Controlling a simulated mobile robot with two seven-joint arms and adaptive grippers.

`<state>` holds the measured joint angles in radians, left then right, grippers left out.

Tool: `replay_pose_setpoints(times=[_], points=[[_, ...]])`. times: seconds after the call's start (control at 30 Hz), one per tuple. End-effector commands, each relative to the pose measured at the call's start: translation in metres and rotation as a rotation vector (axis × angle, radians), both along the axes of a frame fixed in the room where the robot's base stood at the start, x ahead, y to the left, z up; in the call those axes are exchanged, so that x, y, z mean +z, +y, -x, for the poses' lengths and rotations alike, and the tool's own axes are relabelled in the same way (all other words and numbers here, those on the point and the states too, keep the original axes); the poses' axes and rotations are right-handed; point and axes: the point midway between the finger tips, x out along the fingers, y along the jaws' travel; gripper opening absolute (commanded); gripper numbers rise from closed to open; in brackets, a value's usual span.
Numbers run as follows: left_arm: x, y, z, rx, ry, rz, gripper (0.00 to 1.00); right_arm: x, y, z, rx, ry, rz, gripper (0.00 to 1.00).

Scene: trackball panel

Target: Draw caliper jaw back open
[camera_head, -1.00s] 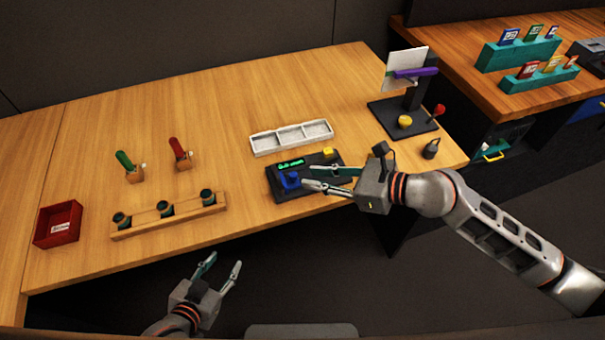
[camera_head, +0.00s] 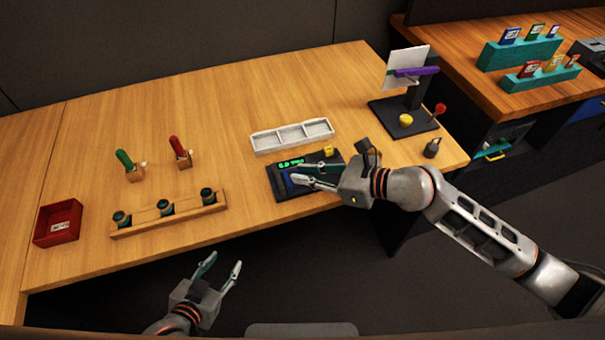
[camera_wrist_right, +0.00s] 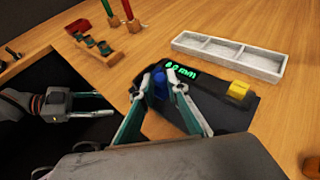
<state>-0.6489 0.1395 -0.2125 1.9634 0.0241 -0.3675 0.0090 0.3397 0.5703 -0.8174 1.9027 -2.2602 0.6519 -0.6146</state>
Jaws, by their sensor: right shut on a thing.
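The caliper device is a dark base (camera_head: 277,184) near the front edge of the wooden table, with a green lit display (camera_head: 291,163) and a yellow block (camera_head: 328,151) at its right end. In the right wrist view its display (camera_wrist_right: 180,72) seems to show a low mm reading, too blurred to be sure. My right gripper (camera_head: 297,174) is over the base, with its fingers around the blue jaw block. In the right wrist view the blue block (camera_wrist_right: 160,84) sits between the fingertips. My left gripper (camera_head: 223,267) is open and empty, in front of the table.
A white three-compartment tray (camera_head: 292,136) lies behind the caliper. A dark stand with a white panel and yellow ball (camera_head: 405,120) is at the right. A wooden rack (camera_head: 168,215), a red box (camera_head: 58,222) and two handled tools stand at the left.

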Motion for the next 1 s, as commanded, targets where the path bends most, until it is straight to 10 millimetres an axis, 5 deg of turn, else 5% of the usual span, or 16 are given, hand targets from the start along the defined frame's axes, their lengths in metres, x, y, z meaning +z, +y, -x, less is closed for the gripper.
replay_pose_setpoints(times=[0.27, 0.57, 0.6, 1.0], points=[[-0.023, 0.0, 0.004, 0.0, 0.011, 0.0, 0.4, -0.002, -0.038, -0.013, -0.002, -0.002, 0.002, 0.0], [-0.023, 0.0, 0.004, 0.0, 0.013, -0.001, 0.4, 0.0, -0.041, -0.014, -0.004, -0.003, 0.003, 0.0], [-0.023, 0.0, 0.004, 0.0, 0.013, -0.001, 0.4, 0.0, -0.041, -0.014, -0.005, -0.003, 0.003, 0.2], [-0.022, 0.001, 0.004, -0.001, 0.012, -0.002, 0.4, 0.001, -0.042, -0.012, -0.002, -0.001, 0.002, 0.2]])
